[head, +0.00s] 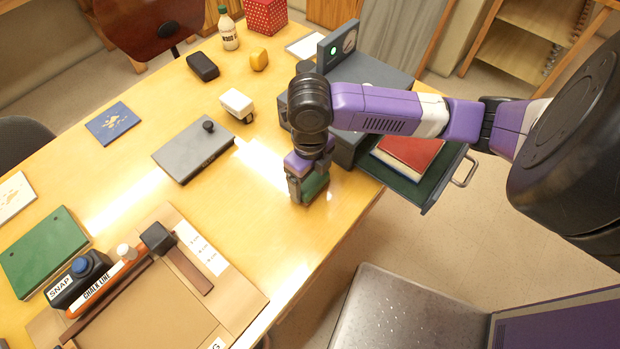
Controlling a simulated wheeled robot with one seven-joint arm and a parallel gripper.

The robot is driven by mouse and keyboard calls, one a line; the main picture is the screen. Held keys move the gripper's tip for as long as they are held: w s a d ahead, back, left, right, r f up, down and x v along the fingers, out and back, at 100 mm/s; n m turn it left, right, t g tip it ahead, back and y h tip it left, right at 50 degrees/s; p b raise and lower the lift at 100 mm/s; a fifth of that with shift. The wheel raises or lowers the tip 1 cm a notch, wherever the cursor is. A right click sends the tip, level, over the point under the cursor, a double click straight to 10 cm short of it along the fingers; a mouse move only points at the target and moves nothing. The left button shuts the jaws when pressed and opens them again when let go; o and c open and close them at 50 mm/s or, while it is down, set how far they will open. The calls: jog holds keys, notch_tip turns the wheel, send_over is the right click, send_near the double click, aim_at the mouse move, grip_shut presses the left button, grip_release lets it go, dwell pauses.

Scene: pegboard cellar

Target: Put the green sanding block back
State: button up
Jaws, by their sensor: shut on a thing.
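My gripper (309,192) points down near the table's right edge, in front of the dark grey cabinet. It is shut on the green sanding block (315,185), which shows only partly between and behind the fingers. I cannot tell whether the block touches the table. An open drawer (432,190) with a green inside and a metal handle sticks out to the right of the cabinet (377,75). A red flat thing (412,152) lies in the drawer. My arm covers part of the cabinet.
A grey plate with a black knob (193,152), a white block (237,104) and a black block (203,67) lie left of my gripper. A cardboard tray (240,290) with a chalk line (104,284) fills the front. Bare table (275,230) lies between.

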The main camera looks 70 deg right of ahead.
jog(key=shift+f, duration=0.35)
jog(key=shift+f, duration=0.15)
jog(key=o, duration=1.2)
jog(key=shift+o, duration=0.2)
